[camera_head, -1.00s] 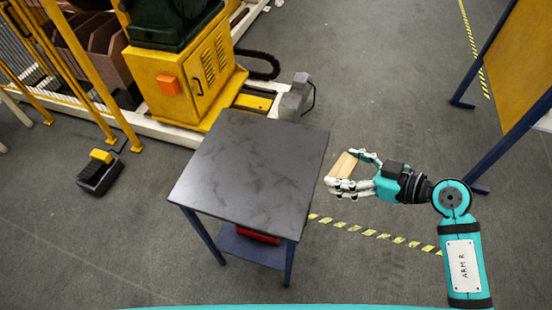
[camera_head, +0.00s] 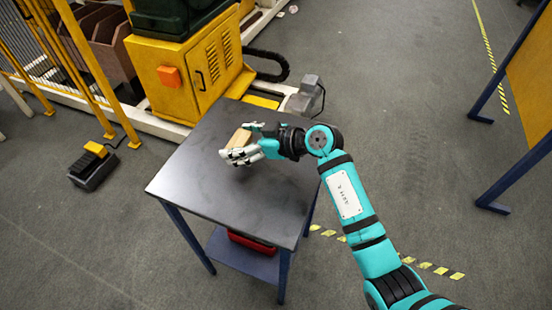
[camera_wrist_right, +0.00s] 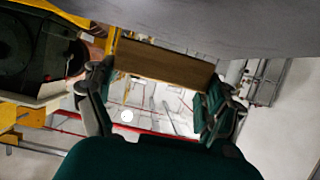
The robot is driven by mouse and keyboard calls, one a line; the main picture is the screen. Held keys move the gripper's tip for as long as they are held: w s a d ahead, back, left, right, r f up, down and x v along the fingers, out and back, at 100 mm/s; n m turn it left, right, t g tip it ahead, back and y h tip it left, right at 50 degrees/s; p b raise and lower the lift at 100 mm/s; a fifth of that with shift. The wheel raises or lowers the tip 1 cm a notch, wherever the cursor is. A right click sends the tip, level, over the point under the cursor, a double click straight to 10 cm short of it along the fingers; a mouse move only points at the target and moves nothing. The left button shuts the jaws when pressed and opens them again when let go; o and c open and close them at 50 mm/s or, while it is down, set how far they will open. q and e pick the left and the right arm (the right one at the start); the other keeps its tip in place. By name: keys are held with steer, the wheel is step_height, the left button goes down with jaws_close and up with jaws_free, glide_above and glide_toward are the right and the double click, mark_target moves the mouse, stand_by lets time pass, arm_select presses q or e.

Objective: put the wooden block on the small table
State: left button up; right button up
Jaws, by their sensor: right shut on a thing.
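The wooden block (camera_head: 239,139) is light brown and sits between the fingers of my right gripper (camera_head: 243,148), which is shut on it. The gripper and block are over the back middle part of the small table (camera_head: 205,195), a dark grey top on blue legs. In the right wrist view the block (camera_wrist_right: 163,64) spans between the two fingers of my right gripper (camera_wrist_right: 160,95), with the grey table top (camera_wrist_right: 220,25) close beyond it. Whether the block touches the top I cannot tell. My left gripper is not in view.
A yellow machine cabinet (camera_head: 190,70) stands behind the table, with a yellow railing at left. A red item (camera_head: 250,242) lies on the table's lower shelf. A blue-framed panel (camera_head: 530,90) stands at right. The table's front and left areas are clear.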

glide_above(287, 169)
steer(key=a, duration=0.2)
steer(key=shift+w+d+f, duration=0.1)
steer(key=shift+w+f, duration=0.1)
steer(key=shift+f, duration=0.2)
steer(key=shift+d+f, duration=0.1)
steer(key=shift+d, duration=0.5)
steer(key=f, duration=0.3)
steer(key=shift+s+d+f, duration=0.1)
steer(key=shift+d, duration=0.2)
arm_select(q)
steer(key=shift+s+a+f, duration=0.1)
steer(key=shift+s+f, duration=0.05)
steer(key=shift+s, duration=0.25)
arm_select(e)
steer(key=shift+f, duration=0.15)
steer(key=shift+f, duration=0.1)
steer(key=o, duration=1)
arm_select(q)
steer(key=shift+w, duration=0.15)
